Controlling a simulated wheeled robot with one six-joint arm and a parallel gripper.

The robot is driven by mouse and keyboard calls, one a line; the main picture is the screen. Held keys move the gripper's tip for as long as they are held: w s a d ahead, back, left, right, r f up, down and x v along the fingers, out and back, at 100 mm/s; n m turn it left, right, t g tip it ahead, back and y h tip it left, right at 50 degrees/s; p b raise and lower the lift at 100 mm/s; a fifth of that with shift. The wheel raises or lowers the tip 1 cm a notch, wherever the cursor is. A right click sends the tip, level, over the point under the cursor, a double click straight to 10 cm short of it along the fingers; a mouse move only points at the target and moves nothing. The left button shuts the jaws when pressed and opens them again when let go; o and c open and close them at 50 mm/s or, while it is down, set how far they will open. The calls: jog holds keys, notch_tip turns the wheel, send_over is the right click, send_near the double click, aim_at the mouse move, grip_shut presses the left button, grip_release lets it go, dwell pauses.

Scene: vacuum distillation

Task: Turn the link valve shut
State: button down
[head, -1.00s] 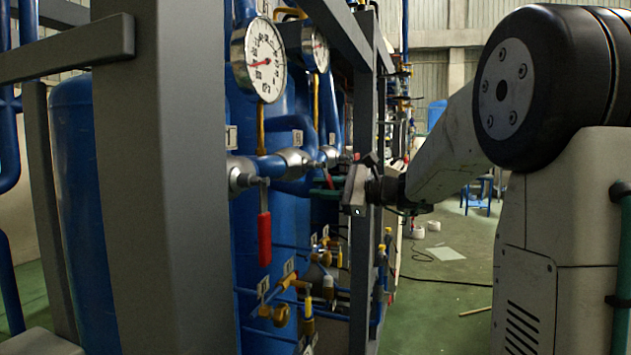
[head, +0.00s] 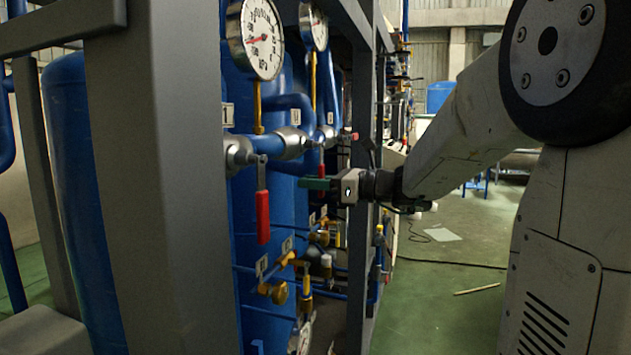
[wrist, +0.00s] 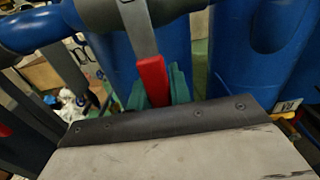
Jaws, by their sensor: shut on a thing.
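The valve that my gripper holds has a silver lever with a red grip, seen in the wrist view (wrist: 152,80). Its lever comes off a grey valve body (wrist: 110,14) on a blue pipe. My gripper (head: 316,184) has green finger pads, and they are closed around the red grip. In the head view the pads reach left into the frame, and the lever hangs down, mostly hidden. The pads also show on both sides of the grip in the wrist view (wrist: 156,88). I cannot read a label naming this valve.
A nearer valve with a red handle (head: 263,215) hangs down, apart from my gripper. Round gauges (head: 255,38) are above. A grey frame post (head: 165,180) stands in front, and another upright is beside my wrist. Brass valves (head: 278,292) are below.

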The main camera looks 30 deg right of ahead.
jog(key=shift+s+a+m, duration=0.1)
jog(key=shift+m, duration=0.2)
jog(key=c, duration=1.3)
grip_release()
jog(key=v, duration=0.8)
